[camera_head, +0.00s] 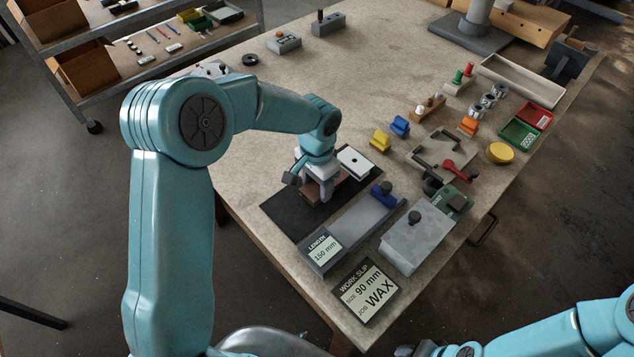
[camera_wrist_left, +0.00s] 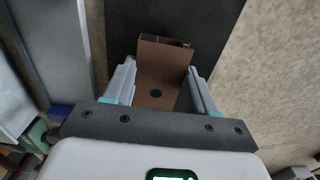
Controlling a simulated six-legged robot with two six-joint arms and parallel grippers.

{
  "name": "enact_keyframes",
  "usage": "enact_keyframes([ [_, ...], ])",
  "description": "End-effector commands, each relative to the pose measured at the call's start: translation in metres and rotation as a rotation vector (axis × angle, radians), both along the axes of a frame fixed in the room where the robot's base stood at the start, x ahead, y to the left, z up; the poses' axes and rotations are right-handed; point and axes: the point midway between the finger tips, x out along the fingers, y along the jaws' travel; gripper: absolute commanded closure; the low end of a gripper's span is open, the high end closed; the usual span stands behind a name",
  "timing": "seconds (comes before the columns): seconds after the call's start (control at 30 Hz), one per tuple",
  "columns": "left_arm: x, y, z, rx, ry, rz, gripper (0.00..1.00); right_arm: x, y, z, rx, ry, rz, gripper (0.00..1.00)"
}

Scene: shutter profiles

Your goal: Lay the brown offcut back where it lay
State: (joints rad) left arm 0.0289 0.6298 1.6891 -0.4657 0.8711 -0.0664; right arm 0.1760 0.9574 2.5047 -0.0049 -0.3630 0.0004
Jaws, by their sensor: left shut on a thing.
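The brown offcut (camera_head: 340,186) is a short brown profile over the dark mat (camera_head: 284,209). My left gripper (camera_head: 323,194) points down and is shut on it. In the left wrist view the offcut (camera_wrist_left: 160,75) sits between the two fingers (camera_wrist_left: 162,88), with a dark hole in its near face and an open hollow end at the far side. The dark mat (camera_wrist_left: 130,20) shows behind it. I cannot tell whether the offcut touches the mat. My right arm shows at the lower right of the head view, but its fingers are out of frame.
A white plate (camera_head: 356,162) lies at the mat's far right corner. A grey length gauge (camera_head: 352,229) with a blue slider runs along the mat's right side. A grey box (camera_head: 418,240) and a work slip (camera_head: 366,290) are nearer the front edge. Bare table lies behind the mat.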

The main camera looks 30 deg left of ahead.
Motion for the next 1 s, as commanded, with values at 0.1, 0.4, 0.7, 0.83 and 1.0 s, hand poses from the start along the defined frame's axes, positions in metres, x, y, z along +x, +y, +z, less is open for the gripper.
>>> enact_keyframes([
  [0.1,0.000,0.000,-0.004,0.000,0.000,0.001,0.80,0.000,0.000,0.000,0.000,0.000,0.000,0.57],
  [0.4,0.000,0.000,-0.008,0.000,-0.001,0.001,0.80,0.000,0.000,-0.005,0.000,0.000,0.000,0.57],
  [0.7,0.000,0.000,-0.006,0.000,0.000,0.001,0.19,0.000,0.000,-0.003,0.000,0.000,0.000,0.57],
  [0.83,0.000,0.000,-0.002,0.000,-0.001,0.001,0.19,0.000,0.000,0.001,0.000,0.000,0.000,0.57],
  [1.0,0.002,0.000,0.023,-0.001,-0.007,0.002,0.19,0.000,0.000,-0.002,0.000,0.000,0.000,0.57],
])
